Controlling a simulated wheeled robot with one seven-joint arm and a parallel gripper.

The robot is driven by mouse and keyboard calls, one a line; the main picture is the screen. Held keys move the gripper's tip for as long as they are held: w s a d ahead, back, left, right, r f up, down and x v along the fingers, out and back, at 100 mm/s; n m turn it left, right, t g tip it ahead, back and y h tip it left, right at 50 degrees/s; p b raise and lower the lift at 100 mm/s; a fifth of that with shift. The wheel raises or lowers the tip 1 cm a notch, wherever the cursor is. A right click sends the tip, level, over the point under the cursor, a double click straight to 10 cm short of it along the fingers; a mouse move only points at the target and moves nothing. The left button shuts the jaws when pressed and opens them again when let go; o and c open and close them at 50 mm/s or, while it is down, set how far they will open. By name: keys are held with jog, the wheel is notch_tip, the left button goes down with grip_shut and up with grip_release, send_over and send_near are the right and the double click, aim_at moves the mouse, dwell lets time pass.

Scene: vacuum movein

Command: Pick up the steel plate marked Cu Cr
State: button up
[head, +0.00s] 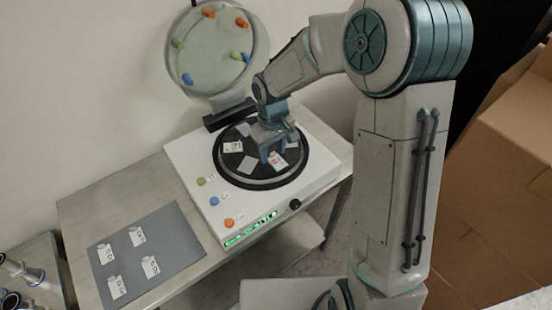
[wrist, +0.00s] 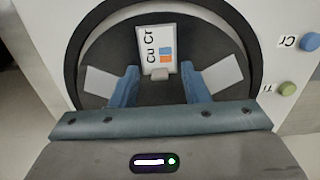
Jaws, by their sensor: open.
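The steel plate marked Cu Cr (wrist: 155,42) is white-faced with an orange and a blue square. It lies on the round dark platter (wrist: 88,44), with a small pale tab at its near edge. In the head view the plate (head: 278,160) shows just in front of the fingers, its lettering too small to read. My gripper (wrist: 158,86) is open, low over the platter. Its blue fingers stand left and right of the tab, with gaps on both sides, and hold nothing. My gripper (head: 273,152) also shows in the head view.
Blank grey plates (wrist: 222,76) lie on either side of the fingers. Another marked plate (head: 233,147) lies on the platter. The round lid (head: 213,52) stands raised behind the white machine (head: 190,160). A grey mat (head: 150,255) with several labelled tags lies on the table at left.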

grip_shut()
jog(key=shift+r, duration=0.2)
